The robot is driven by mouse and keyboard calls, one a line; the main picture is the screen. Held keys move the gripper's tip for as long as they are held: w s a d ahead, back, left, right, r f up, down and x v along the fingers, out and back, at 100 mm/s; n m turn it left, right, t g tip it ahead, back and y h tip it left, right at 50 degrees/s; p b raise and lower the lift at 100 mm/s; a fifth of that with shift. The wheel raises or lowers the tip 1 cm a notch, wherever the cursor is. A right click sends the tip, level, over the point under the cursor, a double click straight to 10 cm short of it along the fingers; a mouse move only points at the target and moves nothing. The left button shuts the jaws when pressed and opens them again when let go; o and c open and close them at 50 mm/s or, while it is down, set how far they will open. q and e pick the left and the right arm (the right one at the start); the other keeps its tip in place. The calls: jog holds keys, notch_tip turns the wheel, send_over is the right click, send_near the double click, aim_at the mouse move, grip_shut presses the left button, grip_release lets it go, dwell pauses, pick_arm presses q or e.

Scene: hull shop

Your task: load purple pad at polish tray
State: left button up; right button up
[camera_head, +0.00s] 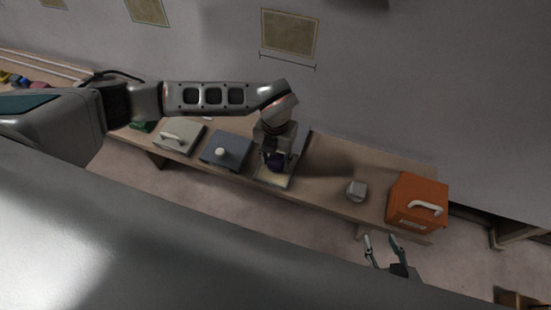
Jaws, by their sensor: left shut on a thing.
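My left gripper (278,156) is over the middle of the bench, pointing down. It is shut on a dark purple pad (277,161). The pad is over a pale tray (272,180), which I take to be the polish tray; my gripper hides part of it. I cannot tell whether the pad touches the tray. My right gripper (381,240) is low in front of the bench's right part, below the orange box. Its two fingers are spread apart with nothing between them.
Left of the tray are a blue-grey box with a white knob (220,152) and a pale box with a handle (175,137). Bench space between tray and block is clear.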

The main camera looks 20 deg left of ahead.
aim_at(275, 160)
pick_arm(q)
jog(key=shift+f, duration=0.5)
dwell(0.7)
jog(key=shift+s+f, duration=0.1)
dwell(1.9)
jog(key=shift+r+p, duration=1.55)
jog(key=shift+r, duration=0.35)
jog(key=shift+r+p, duration=1.45)
jog(key=shift+r, duration=0.3)
jog(key=shift+f, duration=0.1)
